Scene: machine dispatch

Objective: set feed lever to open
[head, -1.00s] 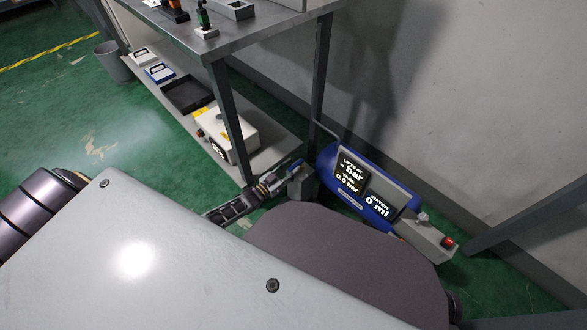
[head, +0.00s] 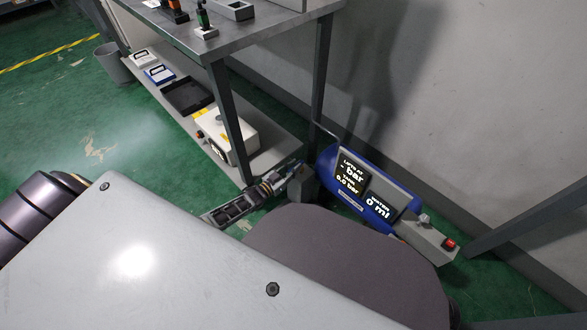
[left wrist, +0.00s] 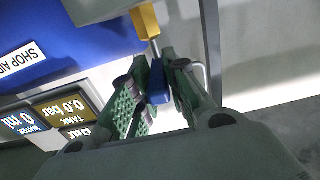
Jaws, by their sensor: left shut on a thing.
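A blue air tank (head: 332,160) stands on the floor beside the bench, with display panels reading 0.0 bar and 0 ml. The left wrist view shows the tank's blue body (left wrist: 85,50) with a "SHOP AIR" label. A small lever with a blue grip (left wrist: 157,82) and a thin metal stem runs to a yellow block (left wrist: 146,20). My left gripper (left wrist: 156,90) is shut on the blue grip, a green finger on each side. In the head view my left gripper (head: 297,172) is at the tank's left end, where the lever is mostly hidden. My right gripper is out of view.
A grey bench (head: 255,38) stands behind, with a low shelf holding a white machine (head: 228,135) and a black tray (head: 188,95). A grey box with a red button (head: 449,244) is at the tank's right. The wall is close behind.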

